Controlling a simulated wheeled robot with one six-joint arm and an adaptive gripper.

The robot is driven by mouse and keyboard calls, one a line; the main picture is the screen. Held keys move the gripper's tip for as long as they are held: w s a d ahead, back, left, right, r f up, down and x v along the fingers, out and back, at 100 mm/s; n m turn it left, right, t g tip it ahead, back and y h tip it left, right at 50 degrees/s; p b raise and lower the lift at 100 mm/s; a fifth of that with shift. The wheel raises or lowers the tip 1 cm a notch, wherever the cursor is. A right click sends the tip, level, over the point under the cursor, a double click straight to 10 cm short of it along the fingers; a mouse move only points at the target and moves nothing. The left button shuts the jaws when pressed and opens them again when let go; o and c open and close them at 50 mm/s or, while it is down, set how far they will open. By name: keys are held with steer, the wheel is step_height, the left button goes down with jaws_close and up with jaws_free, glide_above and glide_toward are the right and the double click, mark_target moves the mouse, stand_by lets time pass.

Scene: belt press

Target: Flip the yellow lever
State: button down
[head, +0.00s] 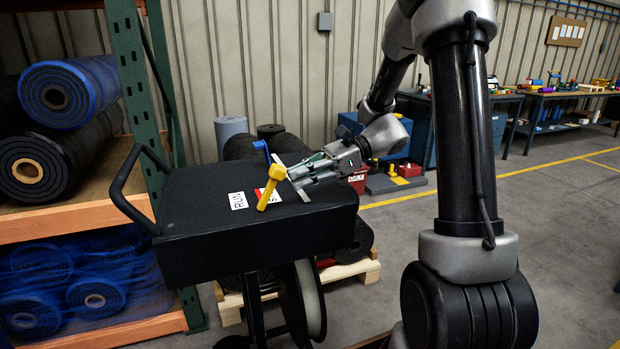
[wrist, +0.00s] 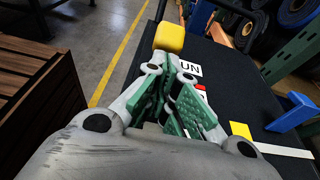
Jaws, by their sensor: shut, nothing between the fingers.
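The yellow lever (head: 268,192) stands tilted on the black top of the machine (head: 200,215), its knob up and to the right. My gripper (head: 291,179) is shut and empty, just right of the lever's knob in the head view. In the wrist view the yellow lever's knob (wrist: 170,37) shows just beyond the tips of my shut fingers (wrist: 172,68). I cannot tell whether they touch.
A blue lever (head: 261,149) stands behind the yellow one and also shows in the wrist view (wrist: 292,112). A black handle (head: 125,190) sticks out on the machine's left. Racks with rolls (head: 60,90) stand at the left. Open floor (head: 570,200) lies to the right.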

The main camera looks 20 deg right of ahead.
mark_target(271, 169)
steer(key=shift+a+r, duration=0.1)
stand_by(0.3)
steer(key=shift+a+r+h, duration=0.85)
steer(key=shift+r+h, duration=0.1)
steer(key=shift+h, duration=0.25)
steer(key=a+r+h, duration=0.2)
steer(key=a+h, duration=0.2)
steer(key=h, duration=0.1)
steer(key=shift+a+r, duration=0.4)
steer(key=a+h, duration=0.2)
steer(key=h, duration=0.1)
steer(key=shift+a+r, duration=0.2)
steer(key=shift+a, duration=0.7)
